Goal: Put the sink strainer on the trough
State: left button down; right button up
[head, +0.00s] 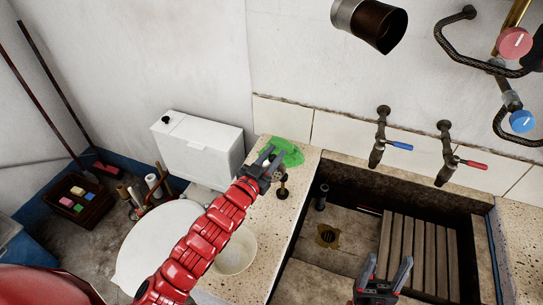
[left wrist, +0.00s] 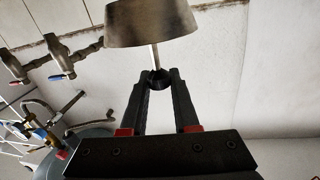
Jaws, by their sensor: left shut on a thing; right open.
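My left gripper (head: 268,162) is shut on the dark knob of the sink strainer, a grey metal flared cup (left wrist: 150,24) on a thin stem. The left wrist view shows the knob between the fingertips (left wrist: 158,82). In the head view the strainer is hard to make out beside the gripper, which is over the speckled counter left of the trough. The stone trough (head: 300,268) is sunk to the right, with a brass drain fitting (head: 327,236) in its floor. My right gripper (head: 381,280) is open and empty over the trough's front.
A green cloth (head: 291,155) lies behind my left gripper. A small dark item with a brassy stem (head: 283,187) is at the counter's right side. A pale bowl (head: 236,256) is nearer. Two taps (head: 378,150) (head: 446,165) overhang the trough. A slatted board (head: 420,253) fills its right part.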

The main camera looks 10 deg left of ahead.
aim_at(272, 159)
pick_arm(q)
jog(key=shift+w+a+f, duration=0.2)
jog(key=shift+w, duration=0.45)
jog(key=shift+w+a, duration=0.15)
jog(key=shift+w, duration=0.05)
jog(key=shift+w+a+f+p, duration=0.15)
jog(key=shift+w+f+p, duration=0.05)
jog(key=shift+p, duration=0.25)
notch_tip(272, 159, down, 3)
jog(key=shift+r+p, duration=0.1)
jog(key=shift+p, duration=0.4)
jog(key=shift+f+b, duration=0.55)
jog(key=shift+f, duration=0.15)
jog(key=shift+f, duration=0.1)
